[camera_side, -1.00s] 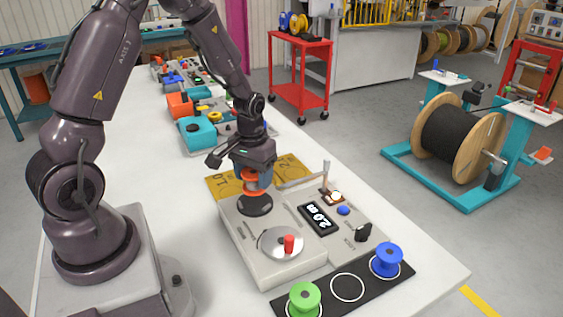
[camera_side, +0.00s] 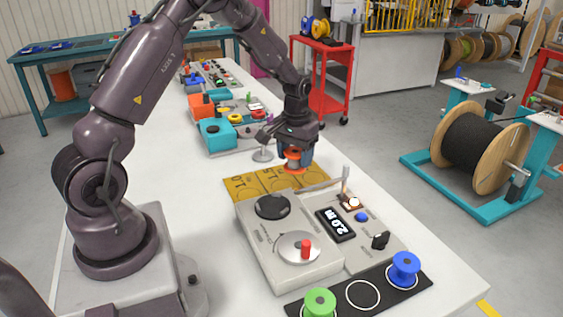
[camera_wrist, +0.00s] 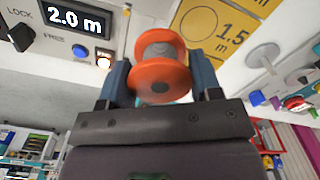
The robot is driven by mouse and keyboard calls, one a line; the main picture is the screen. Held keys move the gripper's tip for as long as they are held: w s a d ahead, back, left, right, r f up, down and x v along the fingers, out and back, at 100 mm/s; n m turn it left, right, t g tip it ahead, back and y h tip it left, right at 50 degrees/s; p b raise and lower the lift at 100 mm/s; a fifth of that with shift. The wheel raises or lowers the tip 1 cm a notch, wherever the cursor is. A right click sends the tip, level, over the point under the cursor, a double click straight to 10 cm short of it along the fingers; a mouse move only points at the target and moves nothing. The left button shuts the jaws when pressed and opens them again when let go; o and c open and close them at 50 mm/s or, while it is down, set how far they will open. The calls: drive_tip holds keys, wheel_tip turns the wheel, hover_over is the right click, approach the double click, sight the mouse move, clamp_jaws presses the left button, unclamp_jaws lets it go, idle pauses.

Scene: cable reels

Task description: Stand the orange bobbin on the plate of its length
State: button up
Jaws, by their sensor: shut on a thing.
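The orange bobbin (camera_side: 294,165) is held between the fingers of my gripper (camera_side: 295,152), which is shut on it. In the wrist view the bobbin (camera_wrist: 162,82) has orange flanges and a pale core between two blue-grey fingers (camera_wrist: 160,76). In the side view it appears over the right end of a yellow row of plates (camera_side: 241,188); I cannot tell how high it is. A plate marked 1.5 (camera_wrist: 222,32) is readable in the wrist view; the rightmost plate is partly hidden by the gripper and bobbin. The display (camera_side: 335,224) reads 2.0 m.
The grey machine has an empty black disc (camera_side: 272,207) and a silver disc with a red knob (camera_side: 306,249). A green bobbin (camera_side: 320,301) and a blue bobbin (camera_side: 404,267) stand on a black strip (camera_side: 380,305), with an empty ring between. A lever (camera_side: 325,184) rises near the plates.

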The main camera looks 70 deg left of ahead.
drive_tip(key=w+a+f, duration=0.1)
drive_tip(key=w+a, duration=0.1)
drive_tip(key=w, duration=0.1)
drive_tip(key=w+a+f, duration=0.2)
drive_tip(key=w, duration=0.1)
drive_tip(key=w+a+f, duration=0.2)
drive_tip(key=w+a, duration=0.1)
drive_tip(key=shift+w+f, duration=0.1)
drive_tip(key=shift+w, duration=0.2)
drive_tip(key=shift+w+f, duration=0.1)
drive_tip(key=shift+f, duration=2.25)
drive_tip(key=shift+f, duration=0.15)
drive_tip(key=shift+f, duration=0.15)
drive_tip(key=o, duration=1)
